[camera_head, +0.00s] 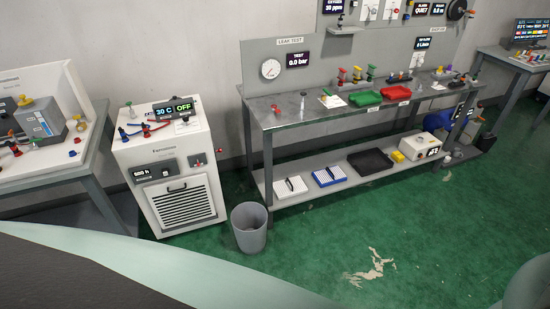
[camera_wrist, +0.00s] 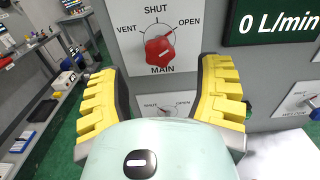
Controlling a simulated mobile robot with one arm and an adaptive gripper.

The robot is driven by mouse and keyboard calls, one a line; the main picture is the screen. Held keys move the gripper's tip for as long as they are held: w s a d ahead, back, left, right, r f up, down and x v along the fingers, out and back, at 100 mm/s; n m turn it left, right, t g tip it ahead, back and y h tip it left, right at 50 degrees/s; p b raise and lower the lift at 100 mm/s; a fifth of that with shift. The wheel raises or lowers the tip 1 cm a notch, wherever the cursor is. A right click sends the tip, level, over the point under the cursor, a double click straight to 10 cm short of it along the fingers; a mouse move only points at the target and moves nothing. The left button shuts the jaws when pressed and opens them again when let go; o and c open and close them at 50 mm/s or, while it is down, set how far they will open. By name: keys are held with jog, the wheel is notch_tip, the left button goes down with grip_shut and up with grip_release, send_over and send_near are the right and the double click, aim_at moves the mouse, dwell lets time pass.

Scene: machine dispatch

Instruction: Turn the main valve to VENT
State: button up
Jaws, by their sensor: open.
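The main valve (camera_wrist: 159,51) is a red lobed knob on a white plate (camera_wrist: 130,22) in the wrist view. The plate reads SHUT at the top, VENT at the left, OPEN at the right and MAIN below. The knob's pointer appears to be toward OPEN at the upper right. My gripper (camera_wrist: 160,74) is open, with one yellow padded finger on each side of the picture and the knob in line with the gap between them. Nothing is held, and I cannot tell the distance to the knob. I cannot make out the main valve in the head view.
A second dial (camera_wrist: 164,108) with an OPEN label sits below, partly hidden by my gripper. A flow display (camera_wrist: 280,22) reads 0 L/min at the right. Another dial (camera_wrist: 312,102) is at the right edge. In the head view, a bin (camera_head: 249,228) stands before the leak-test bench (camera_head: 290,119).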

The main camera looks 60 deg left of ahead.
jog(key=shift+p+x, duration=0.5)
jog(key=shift+x, duration=2.35)
jog(key=shift+a, duration=0.1)
grip_shut()
